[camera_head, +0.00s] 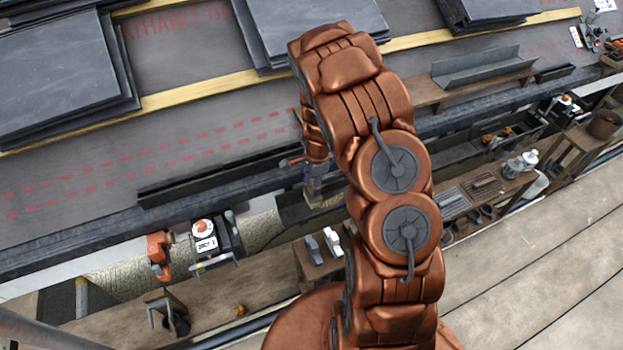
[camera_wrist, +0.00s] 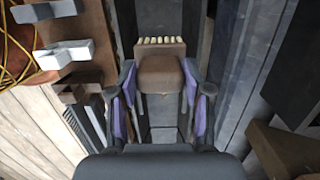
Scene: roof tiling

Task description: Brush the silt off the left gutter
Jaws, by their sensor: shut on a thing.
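My gripper (camera_wrist: 160,105) is shut on a brush (camera_wrist: 160,75), seen in the wrist view between its purple-lined fingers. The brush has a brown block and a row of pale bristles at its far edge. A dark grey gutter trough (camera_wrist: 158,17) runs straight ahead beneath the brush. In the head view, my gripper (camera_head: 312,178) points down over the gutter trough (camera_head: 290,214) below the roof edge, with the brush (camera_head: 325,195) low at its opening. I cannot tell whether the bristles touch the gutter floor. No silt can be made out clearly; my arm hides part of the trough.
A labelled device with an orange cap (camera_head: 203,240) stands left of the trough. Stacked slates (camera_head: 55,70) lie on the roof. Bottles and small tools (camera_head: 520,163) crowd the right-hand benches.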

